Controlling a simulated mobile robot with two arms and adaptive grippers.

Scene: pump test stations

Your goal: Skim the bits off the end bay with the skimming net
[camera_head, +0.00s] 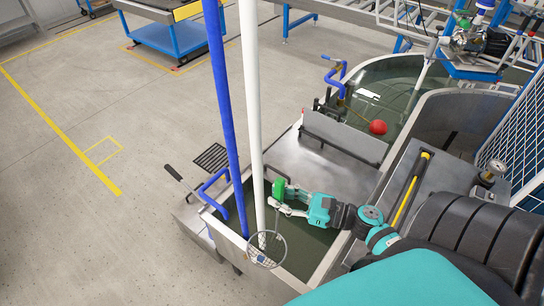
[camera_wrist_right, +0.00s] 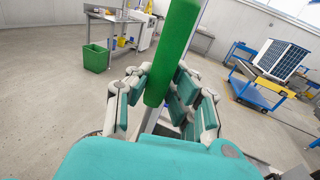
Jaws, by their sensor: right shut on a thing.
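My right gripper (camera_head: 281,198) is shut on the green grip (camera_head: 279,187) of the skimming net, over the end bay. In the right wrist view the green grip (camera_wrist_right: 174,50) stands nearly upright between the fingers. The net's round wire hoop (camera_head: 265,248) hangs below the gripper, at the near left part of the bay, overlapping its rim in the picture. Small pale and bluish specks show within the hoop; I cannot tell if they are bits in the mesh. The end bay (camera_head: 308,238) holds dark green water. My left gripper is not in view.
A blue pole (camera_head: 222,100) and a white pole (camera_head: 250,100) rise beside the gripper. A metal deck (camera_head: 315,160) separates the end bay from a larger tank with a red float (camera_head: 378,127). A black-handled lever (camera_head: 174,172) juts out left. The floor at left is clear.

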